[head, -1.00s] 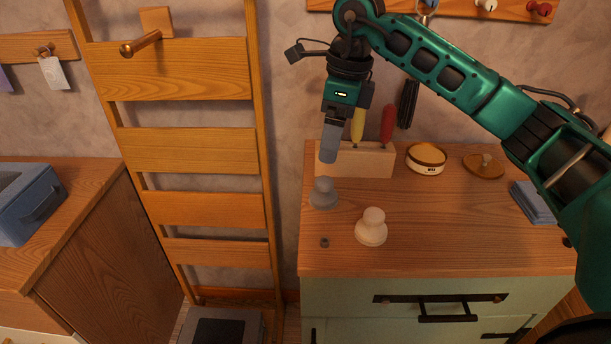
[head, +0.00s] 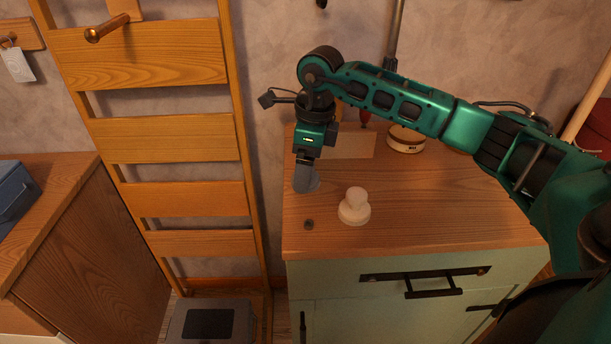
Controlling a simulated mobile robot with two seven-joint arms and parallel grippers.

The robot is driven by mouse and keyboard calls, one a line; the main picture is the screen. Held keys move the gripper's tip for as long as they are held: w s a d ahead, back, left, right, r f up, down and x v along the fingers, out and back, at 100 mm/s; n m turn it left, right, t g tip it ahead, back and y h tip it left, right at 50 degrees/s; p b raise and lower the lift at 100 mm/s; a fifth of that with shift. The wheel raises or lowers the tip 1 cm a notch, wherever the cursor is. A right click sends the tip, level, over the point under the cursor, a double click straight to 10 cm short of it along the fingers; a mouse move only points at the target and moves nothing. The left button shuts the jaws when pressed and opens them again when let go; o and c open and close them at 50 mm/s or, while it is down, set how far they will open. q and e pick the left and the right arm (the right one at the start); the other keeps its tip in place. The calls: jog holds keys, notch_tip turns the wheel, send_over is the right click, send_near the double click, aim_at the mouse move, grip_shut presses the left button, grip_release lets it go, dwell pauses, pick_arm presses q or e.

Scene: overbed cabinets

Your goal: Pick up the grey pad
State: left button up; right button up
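The grey pad (head: 315,184), a round piece that showed a knob on top earlier, stands on the wooden cabinet top near its left edge. It is now mostly hidden behind my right gripper. My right gripper (head: 304,187) points down right at the pad, its grey fingers overlapping it in the picture. I cannot tell whether the fingers are open or shut, or whether they touch the pad. My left gripper is not in view.
A white knobbed piece (head: 355,207) stands just right of the pad, and a small dark round piece (head: 308,224) lies in front. A wooden block (head: 350,146) and a round tub (head: 405,139) stand behind. A wooden ladder rack (head: 190,138) rises left of the cabinet.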

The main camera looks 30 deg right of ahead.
jog(key=shift+f, duration=0.4)
jog(key=shift+c, duration=0.2)
jog(key=c, duration=1.1)
notch_tip(320, 180, up, 20)
jog(key=p, duration=0.2)
